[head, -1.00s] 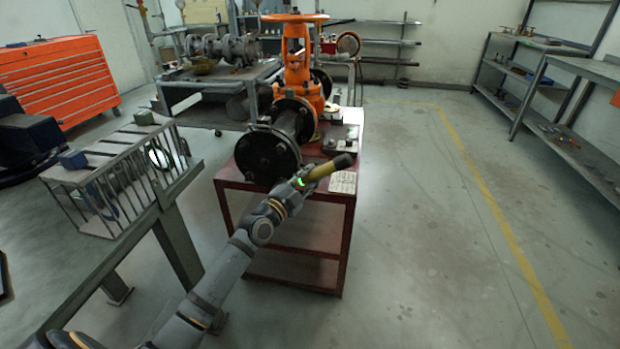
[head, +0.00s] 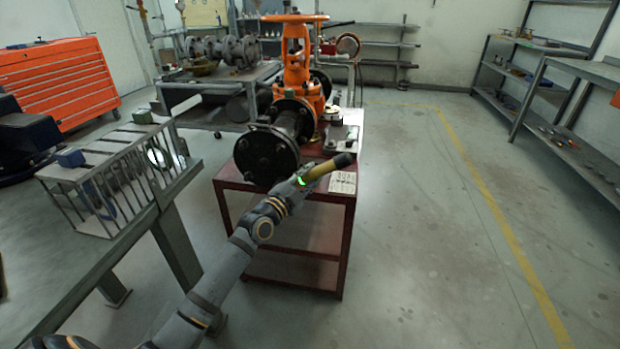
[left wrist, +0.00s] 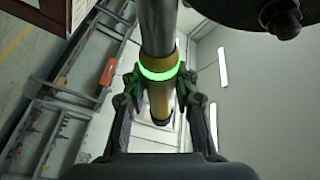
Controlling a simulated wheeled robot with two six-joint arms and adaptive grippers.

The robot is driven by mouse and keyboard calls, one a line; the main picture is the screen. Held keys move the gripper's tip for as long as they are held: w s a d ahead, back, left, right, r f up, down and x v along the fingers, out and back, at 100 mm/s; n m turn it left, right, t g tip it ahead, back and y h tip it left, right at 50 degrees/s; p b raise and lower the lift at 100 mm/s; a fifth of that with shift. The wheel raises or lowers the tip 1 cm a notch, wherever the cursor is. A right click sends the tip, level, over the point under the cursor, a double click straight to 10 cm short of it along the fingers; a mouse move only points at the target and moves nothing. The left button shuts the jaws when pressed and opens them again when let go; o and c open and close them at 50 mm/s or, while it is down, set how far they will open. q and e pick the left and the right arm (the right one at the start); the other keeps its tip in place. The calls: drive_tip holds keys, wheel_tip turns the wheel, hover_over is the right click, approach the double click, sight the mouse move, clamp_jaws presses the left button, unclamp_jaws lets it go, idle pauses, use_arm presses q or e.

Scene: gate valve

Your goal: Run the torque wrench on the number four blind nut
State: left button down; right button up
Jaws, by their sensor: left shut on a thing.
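The torque wrench (head: 327,170) has a yellow grip with a dark end and a lit green ring. My left gripper (head: 303,180) is shut on it, in front of the valve. In the left wrist view, the wrench's metal shaft (left wrist: 158,25) runs up between the fingers of the left gripper (left wrist: 157,100). The black blind flange (head: 267,157) with several nuts faces me on the orange gate valve (head: 297,75). A flange nut (left wrist: 283,20) shows at upper right in the left wrist view, apart from the visible shaft. The wrench's working end is hidden. I cannot read nut numbers. My right gripper is not in view.
The valve stands on a red steel table (head: 300,275), with a small grey box (head: 340,140) and a paper sheet (head: 343,182). A grey bench with a barred rack (head: 115,185) is at left. The floor to the right is free.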

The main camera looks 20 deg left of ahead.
use_arm(q)
drive_tip(key=shift+w+a+r+b, duration=0.15)
drive_tip(key=shift+w+b, duration=0.35)
drive_tip(key=shift+b, duration=0.8)
idle(1.6)
drive_tip(key=shift+r, duration=0.1)
idle(0.4)
drive_tip(key=shift+b, duration=0.45)
idle(0.3)
drive_tip(key=shift+b, duration=0.45)
idle(0.7)
drive_tip(key=shift+s, duration=0.1)
